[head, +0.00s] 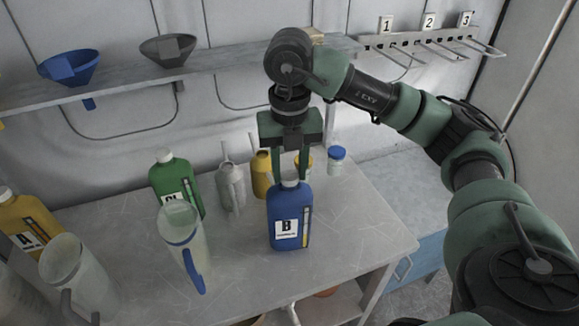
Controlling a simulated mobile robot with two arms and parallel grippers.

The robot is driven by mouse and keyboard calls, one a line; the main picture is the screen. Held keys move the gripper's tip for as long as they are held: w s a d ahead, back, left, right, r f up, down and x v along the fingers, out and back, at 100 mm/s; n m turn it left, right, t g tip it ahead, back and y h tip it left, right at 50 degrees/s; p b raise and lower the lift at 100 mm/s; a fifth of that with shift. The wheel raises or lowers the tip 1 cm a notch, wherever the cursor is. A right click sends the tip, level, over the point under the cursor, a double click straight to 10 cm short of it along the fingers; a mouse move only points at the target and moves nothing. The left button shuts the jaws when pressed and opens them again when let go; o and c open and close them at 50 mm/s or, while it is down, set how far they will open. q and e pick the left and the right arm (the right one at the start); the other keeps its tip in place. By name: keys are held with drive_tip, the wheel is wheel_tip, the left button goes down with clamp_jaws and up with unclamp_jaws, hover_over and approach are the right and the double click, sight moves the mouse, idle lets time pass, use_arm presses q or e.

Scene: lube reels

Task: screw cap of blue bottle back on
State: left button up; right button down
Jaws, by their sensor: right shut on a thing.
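The blue bottle (287,213) stands upright on the metal table, with a white label marked B on its front. A small pale blue-grey cap (290,183) shows at its top. My right gripper (290,177) points straight down over the bottle, its two green fingers shut on the cap at the neck. I cannot tell how far the cap sits on the thread. My left gripper is not in view.
A green bottle (173,178), a clear jug with blue handle (184,236) and a yellow bottle (30,222) stand to the left. Behind are a grey can (231,187), a yellow can (262,174) and a blue-lidded jar (337,159). The table's right part is clear.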

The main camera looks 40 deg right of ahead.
idle(0.3)
drive_tip(key=m, duration=0.5)
drive_tip(key=shift+p, duration=0.3)
drive_tip(key=shift+m, duration=1)
drive_tip(key=m, duration=0.3)
drive_tip(key=shift+f+p, duration=0.1)
drive_tip(key=shift+p, duration=0.3)
drive_tip(key=shift+m, duration=0.3)
